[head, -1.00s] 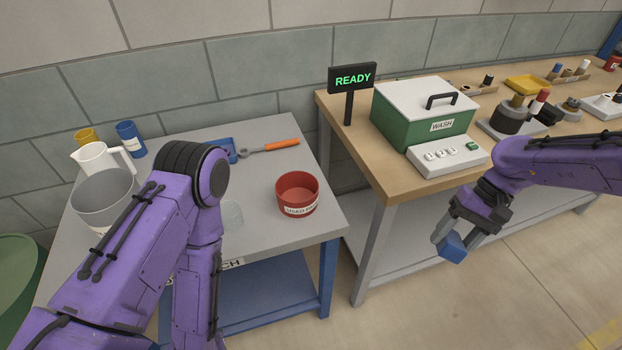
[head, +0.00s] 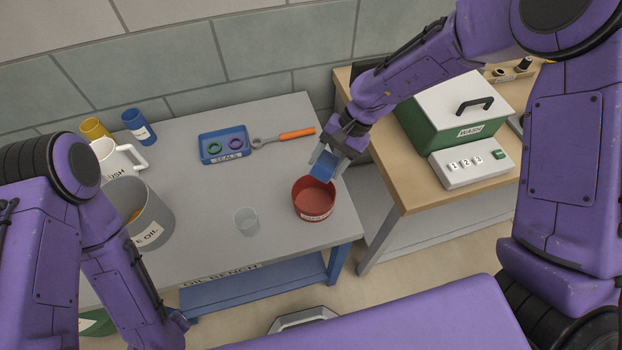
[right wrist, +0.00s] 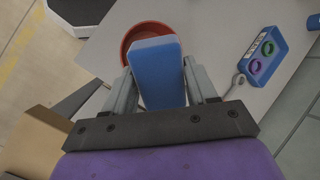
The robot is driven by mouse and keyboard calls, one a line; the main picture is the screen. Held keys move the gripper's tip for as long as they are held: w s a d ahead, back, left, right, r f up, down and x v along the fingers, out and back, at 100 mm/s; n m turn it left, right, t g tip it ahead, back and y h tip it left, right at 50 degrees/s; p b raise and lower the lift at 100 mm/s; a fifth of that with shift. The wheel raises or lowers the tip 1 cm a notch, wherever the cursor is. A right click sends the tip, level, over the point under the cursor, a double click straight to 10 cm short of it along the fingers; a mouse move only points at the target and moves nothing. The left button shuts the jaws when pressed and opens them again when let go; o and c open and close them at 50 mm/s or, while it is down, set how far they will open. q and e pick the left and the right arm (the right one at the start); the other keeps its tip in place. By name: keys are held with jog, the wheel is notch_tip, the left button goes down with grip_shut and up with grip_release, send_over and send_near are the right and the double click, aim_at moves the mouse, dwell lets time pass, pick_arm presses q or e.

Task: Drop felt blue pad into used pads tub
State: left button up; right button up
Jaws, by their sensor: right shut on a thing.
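The blue felt pad (head: 323,167) is held between the fingers of my right gripper (head: 326,160), which is shut on it. In the head view the pad is above the back rim of the red used pads tub (head: 314,204), which stands near the right edge of the grey bench. In the right wrist view the pad (right wrist: 157,72) covers much of the tub (right wrist: 146,32) behind it. The visible part of the tub's inside looks empty. My left arm comes in at the lower left; its gripper is out of view.
A blue seals tray (head: 224,158) and an orange-handled wrench (head: 283,138) lie behind. A grey waste oil bucket (head: 150,212) stands at left. The green wash box (head: 440,130) sits on the wooden bench at right.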

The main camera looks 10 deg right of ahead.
jog(key=shift+s+a+r+m+t+p, duration=0.2)
jog(key=shift+s+r+m+p, duration=0.1)
jog(key=shift+r, duration=0.3)
jog(key=shift+s+a+r+m+t+p, duration=0.1)
jog(key=shift+s+a+r+m+p, duration=0.15)
jog(key=shift+r, duration=0.3)
jog(key=shift+m, duration=0.35)
jog(key=shift+a+f, duration=0.1)
jog(key=shift+f, duration=0.35)
pick_arm(q)
notch_tip(320, 180, down, 3)
jog(key=b, duration=0.6)
jog(key=shift+a+r, duration=0.1)
pick_arm(e)
notch_tip(320, 180, down, 6)
jog(key=shift+w, duration=0.25)
jog(key=o, duration=1)
jog(key=shift+s, duration=0.1)
pick_arm(q)
jog(key=shift+f+b, duration=0.35)
jog(key=shift+b, duration=0.05)
pick_arm(e)
jog(key=v, duration=1)
jog(key=shift+s+d+r, duration=0.1)
jog(key=shift+d+r, duration=0.1)
jog(key=shift+r, duration=0.1)
